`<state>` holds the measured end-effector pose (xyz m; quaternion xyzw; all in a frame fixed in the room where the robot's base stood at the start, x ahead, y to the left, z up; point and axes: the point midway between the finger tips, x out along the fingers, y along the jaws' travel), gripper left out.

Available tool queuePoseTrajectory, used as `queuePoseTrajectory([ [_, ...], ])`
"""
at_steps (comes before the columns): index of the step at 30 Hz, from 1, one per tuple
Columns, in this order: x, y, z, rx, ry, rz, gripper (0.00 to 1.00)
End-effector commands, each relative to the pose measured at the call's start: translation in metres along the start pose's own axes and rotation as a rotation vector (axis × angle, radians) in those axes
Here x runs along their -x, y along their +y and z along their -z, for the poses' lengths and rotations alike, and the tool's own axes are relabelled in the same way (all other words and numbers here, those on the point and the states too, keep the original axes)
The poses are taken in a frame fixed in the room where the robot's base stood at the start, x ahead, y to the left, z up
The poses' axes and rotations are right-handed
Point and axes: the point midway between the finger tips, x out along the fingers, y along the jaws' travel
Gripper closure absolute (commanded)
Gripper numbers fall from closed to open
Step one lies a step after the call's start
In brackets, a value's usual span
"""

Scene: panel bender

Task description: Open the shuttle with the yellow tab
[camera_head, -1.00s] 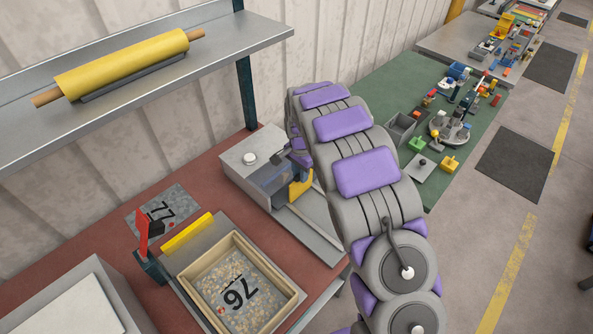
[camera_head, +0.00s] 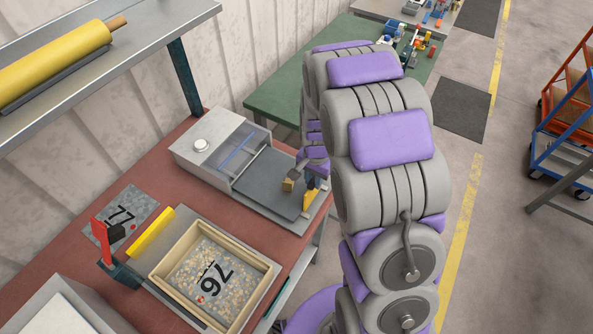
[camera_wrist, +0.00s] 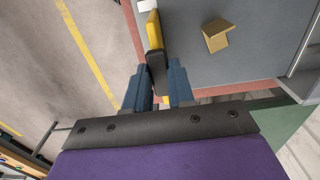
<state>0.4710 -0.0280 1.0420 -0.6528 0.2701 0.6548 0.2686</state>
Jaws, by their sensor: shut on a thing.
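The shuttle (camera_head: 262,183) is a flat dark grey plate lying drawn out of a grey housing (camera_head: 217,139). In the wrist view the shuttle (camera_wrist: 215,68) fills the upper right. The yellow tab (camera_head: 308,201) is at its outer edge; in the wrist view the yellow tab (camera_wrist: 153,28) joins a dark piece between my fingers. My gripper (camera_wrist: 157,82) is shut on this tab. In the head view my arm partly hides the gripper (camera_head: 314,182). A small brass-coloured folded part (camera_wrist: 217,34) lies on the shuttle, and it also shows in the head view (camera_head: 288,185).
A shelf with a yellow roll (camera_head: 50,55) hangs above. The floor to the right is open up to a blue and orange cart (camera_head: 565,120).

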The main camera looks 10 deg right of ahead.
Motion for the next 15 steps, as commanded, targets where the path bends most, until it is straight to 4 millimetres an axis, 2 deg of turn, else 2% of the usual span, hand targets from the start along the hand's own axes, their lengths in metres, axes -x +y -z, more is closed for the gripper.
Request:
queuePoseTrajectory([
  [1, 0.004, 0.003, 0.005, -0.001, 0.015, 0.009, 1.0],
  [6, 0.004, 0.012, 0.006, 0.001, 0.018, 0.01, 1.0],
  [15, 0.004, 0.014, 0.006, 0.001, 0.019, 0.01, 1.0],
])
